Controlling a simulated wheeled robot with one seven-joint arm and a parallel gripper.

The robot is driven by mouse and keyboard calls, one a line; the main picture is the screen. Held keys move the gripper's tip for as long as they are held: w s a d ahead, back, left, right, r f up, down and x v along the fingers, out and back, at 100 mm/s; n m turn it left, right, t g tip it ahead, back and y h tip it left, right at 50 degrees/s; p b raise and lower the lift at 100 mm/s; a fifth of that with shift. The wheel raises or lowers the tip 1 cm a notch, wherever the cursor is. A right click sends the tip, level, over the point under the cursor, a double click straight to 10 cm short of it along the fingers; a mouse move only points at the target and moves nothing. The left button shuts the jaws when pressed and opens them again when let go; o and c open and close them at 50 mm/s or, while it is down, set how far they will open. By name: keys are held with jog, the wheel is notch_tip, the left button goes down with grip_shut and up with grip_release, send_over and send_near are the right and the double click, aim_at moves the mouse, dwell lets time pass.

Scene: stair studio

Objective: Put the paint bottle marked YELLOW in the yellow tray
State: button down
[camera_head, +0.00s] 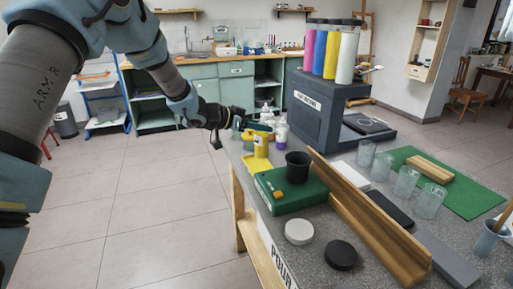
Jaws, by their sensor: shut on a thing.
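My gripper (247,125) is at the far left part of the counter, small in the head view. The yellow tray (252,164) lies flat on the counter right below the bottle. I cannot tell whether the bottle's base touches the tray.
White and purple bottles (282,131) stand just behind my gripper. A green box (290,190) with a black cup (298,167) is in front of the tray. A wooden rail (370,220) and a dark blue stand (320,105) with coloured cylinders are to the right. Open floor lies left.

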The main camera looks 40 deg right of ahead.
aim_at(261, 142)
jog(key=shift+f+p, duration=0.5)
jog(key=shift+f, duration=2.35)
jog(key=shift+f, duration=0.15)
jog(key=c, duration=0.6)
grip_release()
jog(key=shift+r, duration=0.2)
jog(key=b+v, duration=0.2)
jog(key=v, duration=1)
